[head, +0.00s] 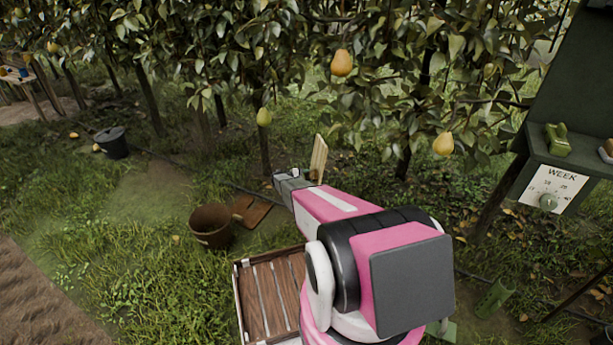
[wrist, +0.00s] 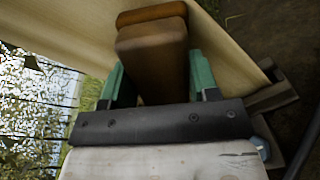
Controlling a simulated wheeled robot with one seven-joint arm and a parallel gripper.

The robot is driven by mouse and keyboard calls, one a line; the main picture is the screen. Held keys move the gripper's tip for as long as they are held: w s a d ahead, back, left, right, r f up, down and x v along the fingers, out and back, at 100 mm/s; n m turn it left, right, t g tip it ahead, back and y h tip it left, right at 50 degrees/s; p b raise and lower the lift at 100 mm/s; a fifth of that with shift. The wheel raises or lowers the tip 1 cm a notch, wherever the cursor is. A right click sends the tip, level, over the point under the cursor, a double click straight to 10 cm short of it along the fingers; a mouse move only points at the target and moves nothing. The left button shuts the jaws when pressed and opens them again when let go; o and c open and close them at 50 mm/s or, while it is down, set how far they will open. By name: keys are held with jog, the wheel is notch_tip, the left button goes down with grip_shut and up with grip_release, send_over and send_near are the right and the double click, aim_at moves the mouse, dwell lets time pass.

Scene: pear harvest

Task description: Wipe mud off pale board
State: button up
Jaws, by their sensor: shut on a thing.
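The pale board (head: 319,158) stands upright at the end of my arm in the head view. In the wrist view the pale board (wrist: 232,55) fills the area behind the fingers. My gripper (wrist: 158,80) has its green fingers shut on a brown block (wrist: 152,42), possibly a brush or sponge. The block's far end is at or close against the board; I cannot tell if it touches. A small dark mark shows near the board's left edge in the wrist view; I cannot tell if it is mud. My gripper is mostly hidden in the head view.
A slatted wooden crate (head: 270,295) and a brown bucket (head: 212,226) stand on the grass left of my arm. A dark green stand with a WEEK dial (head: 552,188) is at the right. Pear branches with yellow pears (head: 341,63) hang behind the board.

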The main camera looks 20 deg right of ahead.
aim_at(306, 173)
jog(key=shift+s+d, duration=0.1)
jog(key=shift+s, duration=0.35)
jog(key=shift+w, duration=0.1)
jog(key=shift+w, duration=3.9)
jog(key=shift+r, duration=0.1)
jog(key=shift+s, duration=2.15)
jog(key=shift+s, duration=1.85)
